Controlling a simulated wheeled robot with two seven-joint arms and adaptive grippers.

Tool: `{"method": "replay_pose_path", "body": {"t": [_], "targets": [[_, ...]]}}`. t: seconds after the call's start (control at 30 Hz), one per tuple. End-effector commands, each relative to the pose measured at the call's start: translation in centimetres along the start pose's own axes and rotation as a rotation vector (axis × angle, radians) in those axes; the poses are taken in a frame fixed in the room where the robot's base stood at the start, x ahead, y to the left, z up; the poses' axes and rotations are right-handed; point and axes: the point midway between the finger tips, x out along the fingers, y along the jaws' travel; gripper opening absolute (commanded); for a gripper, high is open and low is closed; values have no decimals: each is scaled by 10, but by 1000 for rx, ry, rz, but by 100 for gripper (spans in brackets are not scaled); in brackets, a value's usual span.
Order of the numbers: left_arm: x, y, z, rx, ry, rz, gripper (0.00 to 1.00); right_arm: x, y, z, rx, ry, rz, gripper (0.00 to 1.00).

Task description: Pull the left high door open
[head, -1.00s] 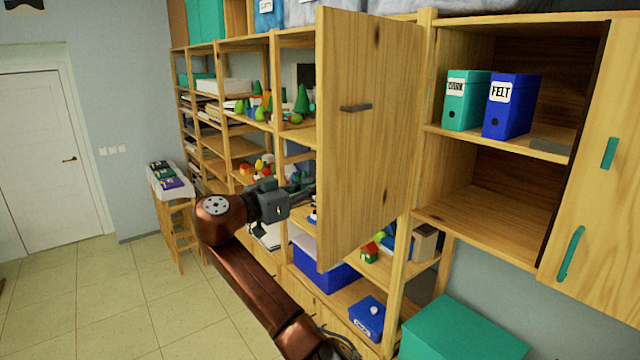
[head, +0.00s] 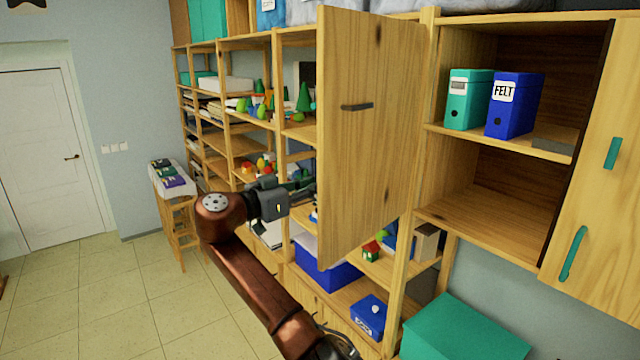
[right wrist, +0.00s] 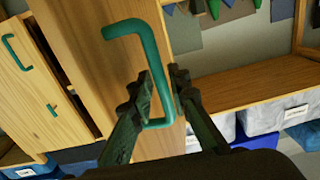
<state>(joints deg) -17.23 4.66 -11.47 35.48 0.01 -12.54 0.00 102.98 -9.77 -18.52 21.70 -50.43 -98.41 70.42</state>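The left high door (head: 370,120) is a wooden panel standing swung out from the open cabinet, with a dark grey piece on its inner face. Its outer face and handle are hidden in the head view. My right arm reaches up to the door's far side, where its gripper (head: 305,190) is partly hidden behind the door edge. In the right wrist view, the door's teal handle (right wrist: 124,28) runs between the fingers of my right gripper (right wrist: 164,72), which sit close on both sides of its lower part. My left gripper is not in view.
The open cabinet (head: 490,205) holds a green and a blue binder. The neighbouring door (head: 600,190) with a teal handle is closed. Shelves with toys and boxes stand behind the open door. A green box (head: 465,335) sits below. Floor (head: 110,300) at left is clear.

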Motion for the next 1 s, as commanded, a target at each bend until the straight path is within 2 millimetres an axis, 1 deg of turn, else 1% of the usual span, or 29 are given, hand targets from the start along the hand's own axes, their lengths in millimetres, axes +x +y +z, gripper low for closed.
{"method": "replay_pose_path", "body": {"t": [0.07,0.17,0.27,0.5,0.57,0.7,0.8,1.0], "targets": [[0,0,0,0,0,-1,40,-4,0,0,0,0,-1,17],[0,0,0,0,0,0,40,-16,0,0,0,0,-1,17],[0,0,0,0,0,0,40,-36,-1,-1,0,2,-4,17],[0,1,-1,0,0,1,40,-90,0,-1,-2,3,-2,17],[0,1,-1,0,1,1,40,-101,0,-1,-1,5,-2,17],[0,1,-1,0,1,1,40,-114,0,-1,-1,3,-1,17],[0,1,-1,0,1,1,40,-118,0,-1,0,2,-1,17],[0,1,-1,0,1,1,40,-122,0,-1,2,3,-1,17]]}}
